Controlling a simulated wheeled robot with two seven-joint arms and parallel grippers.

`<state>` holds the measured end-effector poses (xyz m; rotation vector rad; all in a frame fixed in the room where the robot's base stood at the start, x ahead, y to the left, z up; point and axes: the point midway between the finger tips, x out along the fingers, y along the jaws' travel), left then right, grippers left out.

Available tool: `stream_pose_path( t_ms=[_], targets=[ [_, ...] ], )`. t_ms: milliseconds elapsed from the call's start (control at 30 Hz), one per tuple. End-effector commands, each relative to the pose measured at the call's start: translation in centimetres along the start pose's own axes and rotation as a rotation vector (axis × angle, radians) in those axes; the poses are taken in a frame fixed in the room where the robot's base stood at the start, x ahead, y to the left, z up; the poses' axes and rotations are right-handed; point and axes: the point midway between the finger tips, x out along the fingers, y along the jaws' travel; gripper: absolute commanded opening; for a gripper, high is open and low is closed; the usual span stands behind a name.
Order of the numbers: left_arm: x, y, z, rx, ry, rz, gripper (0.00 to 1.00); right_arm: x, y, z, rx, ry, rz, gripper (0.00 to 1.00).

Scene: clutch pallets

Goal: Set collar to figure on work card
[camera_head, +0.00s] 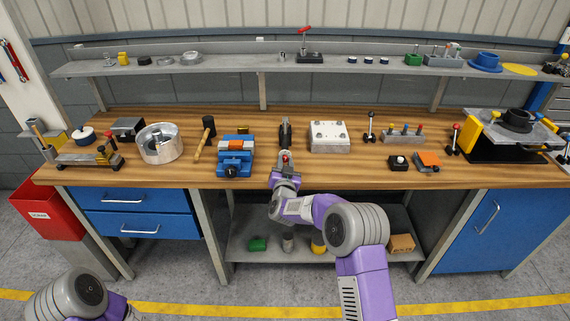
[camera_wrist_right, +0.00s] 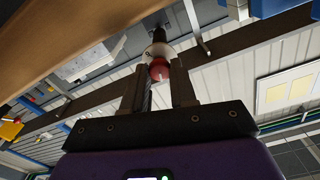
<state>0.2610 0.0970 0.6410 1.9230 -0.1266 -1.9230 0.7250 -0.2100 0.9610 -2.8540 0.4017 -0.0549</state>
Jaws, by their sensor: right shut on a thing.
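My right gripper (camera_head: 286,166) is at the front edge of the bench, a little left of its middle. In the right wrist view its two fingers (camera_wrist_right: 160,72) stand on either side of a red ball knob (camera_wrist_right: 159,69) and are shut on it. The knob also shows as a small red spot in the head view (camera_head: 285,157). Just beyond the knob is a pale ring-shaped part (camera_wrist_right: 158,52), with a dark narrow piece (camera_wrist_right: 158,34) behind it. I cannot tell which part is the collar or make out a work card or its figure. My left gripper is out of view.
A blue vise (camera_head: 235,167) stands left of my right gripper, with a mallet (camera_head: 204,140) beyond. A dark pointed tool (camera_head: 285,133) stands behind the gripper. A pale block (camera_head: 329,136) is to its right. The bench front (camera_head: 345,177) is mostly clear there.

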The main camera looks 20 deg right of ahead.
Motion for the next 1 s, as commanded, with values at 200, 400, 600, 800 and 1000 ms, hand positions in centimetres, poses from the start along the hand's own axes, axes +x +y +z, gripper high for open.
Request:
stream_pose_path(
  t_ms=[200, 400, 600, 800, 1000],
  targets=[
    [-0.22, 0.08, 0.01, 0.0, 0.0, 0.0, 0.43, -0.05, -0.1, 0.12, -0.146, -0.003, -0.001, 0.0],
    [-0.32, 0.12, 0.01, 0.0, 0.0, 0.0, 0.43, -0.04, -0.04, 0.18, -0.231, -0.004, -0.001, 0.0],
    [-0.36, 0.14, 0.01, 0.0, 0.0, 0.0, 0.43, -0.04, 0.02, 0.22, -0.271, -0.005, 0.0, 0.0],
    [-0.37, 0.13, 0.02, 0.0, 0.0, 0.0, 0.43, -0.03, 0.07, 0.25, -0.279, -0.005, 0.001, 0.0],
    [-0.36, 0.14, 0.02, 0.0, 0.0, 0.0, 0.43, -0.04, 0.08, 0.27, -0.278, -0.006, 0.001, 0.0]
  ],
)
